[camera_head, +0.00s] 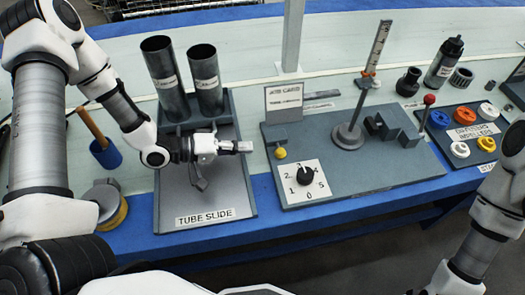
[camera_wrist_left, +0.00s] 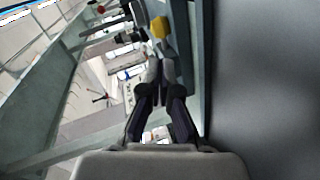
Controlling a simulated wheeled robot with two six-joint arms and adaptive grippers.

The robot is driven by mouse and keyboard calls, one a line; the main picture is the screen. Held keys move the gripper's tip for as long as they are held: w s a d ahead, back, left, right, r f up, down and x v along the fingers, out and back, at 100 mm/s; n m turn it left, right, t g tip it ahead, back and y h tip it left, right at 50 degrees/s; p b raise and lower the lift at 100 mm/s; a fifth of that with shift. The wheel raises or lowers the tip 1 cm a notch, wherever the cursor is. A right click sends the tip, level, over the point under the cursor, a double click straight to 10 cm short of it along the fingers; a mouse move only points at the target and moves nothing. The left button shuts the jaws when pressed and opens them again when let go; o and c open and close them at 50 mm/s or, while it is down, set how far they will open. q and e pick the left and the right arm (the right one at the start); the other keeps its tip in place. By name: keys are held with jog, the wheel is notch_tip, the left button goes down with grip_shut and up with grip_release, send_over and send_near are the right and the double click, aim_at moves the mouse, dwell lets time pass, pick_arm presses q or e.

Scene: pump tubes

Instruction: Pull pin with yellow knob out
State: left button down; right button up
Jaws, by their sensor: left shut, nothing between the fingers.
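The yellow knob (camera_head: 281,153) sits at the left front edge of the grey dial board, just below the card holder. It also shows in the left wrist view (camera_wrist_left: 159,27), beyond my fingertips. The pin behind the knob is hard to make out. My left gripper (camera_head: 248,146) is to the left of the knob, above the right edge of the tube slide tray, pointing right toward the knob. Its fingers (camera_wrist_left: 160,66) are shut with nothing between them, and a gap separates them from the knob. My right arm shows at the right edge, but its gripper is not visible.
The tube slide tray (camera_head: 240,205) with two upright dark tubes (camera_head: 160,75) is under my left arm. The grey board (camera_head: 375,180) carries a numbered dial (camera_head: 303,182), a post on a round base (camera_head: 347,137) and a red-knobbed lever (camera_head: 429,99). Coloured rings lie on the right.

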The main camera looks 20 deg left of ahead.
aim_at(276, 154)
pick_arm(q)
jog(key=b+x, duration=0.1)
jog(key=x, duration=0.4)
jog(key=shift+f, duration=0.1)
jog(key=shift+w+d, duration=0.3)
jog(key=shift+d, duration=0.05)
jog(key=shift+s+d+f, duration=0.2)
jog(key=shift+s+d, duration=0.5)
jog(key=shift+s, duration=0.15)
jog(key=shift+r, duration=0.1)
